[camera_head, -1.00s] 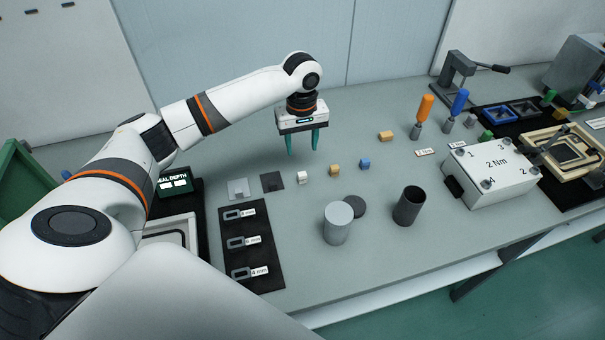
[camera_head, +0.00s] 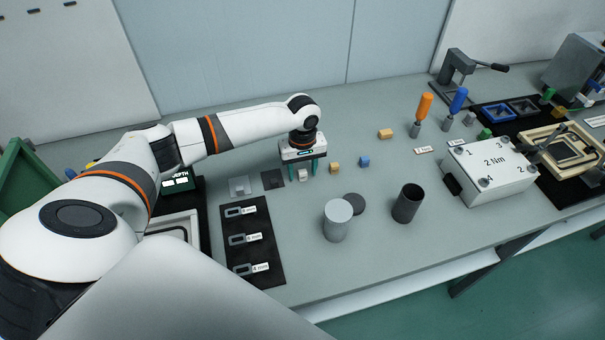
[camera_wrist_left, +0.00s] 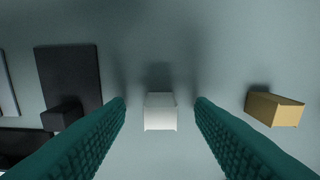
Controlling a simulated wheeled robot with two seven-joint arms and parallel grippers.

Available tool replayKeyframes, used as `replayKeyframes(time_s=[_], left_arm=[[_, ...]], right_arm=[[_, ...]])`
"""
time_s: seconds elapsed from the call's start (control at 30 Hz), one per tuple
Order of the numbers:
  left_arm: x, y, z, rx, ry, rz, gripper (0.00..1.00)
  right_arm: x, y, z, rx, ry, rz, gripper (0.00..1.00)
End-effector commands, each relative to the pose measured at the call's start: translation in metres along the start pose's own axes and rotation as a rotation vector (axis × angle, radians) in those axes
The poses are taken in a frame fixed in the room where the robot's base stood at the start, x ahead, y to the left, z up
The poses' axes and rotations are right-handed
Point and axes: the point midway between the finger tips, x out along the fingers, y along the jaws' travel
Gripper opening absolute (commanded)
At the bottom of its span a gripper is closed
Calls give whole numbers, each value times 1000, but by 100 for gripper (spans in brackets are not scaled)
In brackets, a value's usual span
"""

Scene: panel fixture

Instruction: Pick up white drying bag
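The white drying bag (camera_wrist_left: 160,111) is a small white block on the grey bench. In the left wrist view it lies between the two green fingers of my left gripper (camera_wrist_left: 160,105), with a gap on each side. In the head view the white bag (camera_head: 303,175) shows under the gripper body. My left gripper (camera_head: 303,172) is open, with its fingers low around the bag, and holds nothing. My right gripper does not show.
A tan block (camera_head: 335,168) stands just right of the gripper and a blue block (camera_head: 364,160) farther right. A dark flat square (camera_head: 272,179) lies to the left. A grey cylinder (camera_head: 338,221) and a dark open cup (camera_head: 407,204) stand nearer the front edge.

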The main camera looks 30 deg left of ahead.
Motion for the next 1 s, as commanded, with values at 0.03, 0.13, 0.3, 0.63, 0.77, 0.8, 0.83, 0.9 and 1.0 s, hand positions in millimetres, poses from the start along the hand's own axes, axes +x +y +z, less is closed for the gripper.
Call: replayKeyframes(time_s=[0.03,0.13,0.3,0.63,0.77,0.8,0.83,0.9,1.0], left_arm=[[0,0,0,0,0,0,43],[0,0,0,0,0,0,26],[-1,0,0,0,0,0,2],[-11,0,1,-1,-1,-2,1],[-34,-1,1,-1,-2,-5,1],[-42,-1,1,-1,-1,-4,1],[-48,-1,1,0,-1,-4,1],[-63,-1,1,0,-2,-4,1],[-80,0,1,0,-2,-3,1]], right_arm=[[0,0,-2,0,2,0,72],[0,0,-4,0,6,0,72],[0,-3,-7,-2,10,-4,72],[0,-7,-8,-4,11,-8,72],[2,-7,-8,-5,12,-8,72],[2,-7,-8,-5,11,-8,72],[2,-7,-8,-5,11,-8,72],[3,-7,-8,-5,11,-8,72],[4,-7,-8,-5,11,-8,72]])
